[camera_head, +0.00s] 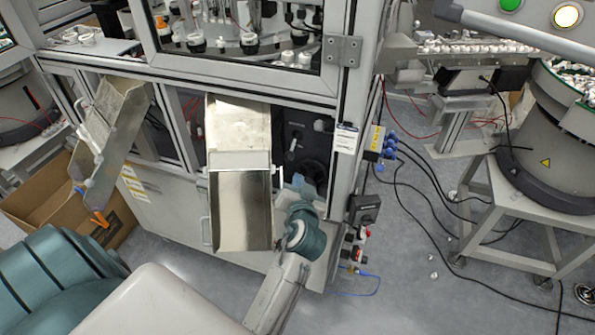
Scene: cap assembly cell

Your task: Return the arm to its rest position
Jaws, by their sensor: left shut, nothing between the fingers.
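My left arm reaches up from the bottom of the view, with a grey link and a teal wrist. My left gripper (299,184) is at its far end, small and partly hidden by the wrist. It is shut with nothing in it, in front of the dark opening of the machine (180,215), just right of the middle metal chute (241,208). I cannot tell whether it touches the chute or the frame. My right gripper is not in view.
A second sloping chute (122,125) hangs at the left above an open cardboard box (60,205). The machine's upright post (352,110) stands close right of the gripper. A bowl feeder (550,150) on a stand is at the right. Cables cross the grey floor (420,280).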

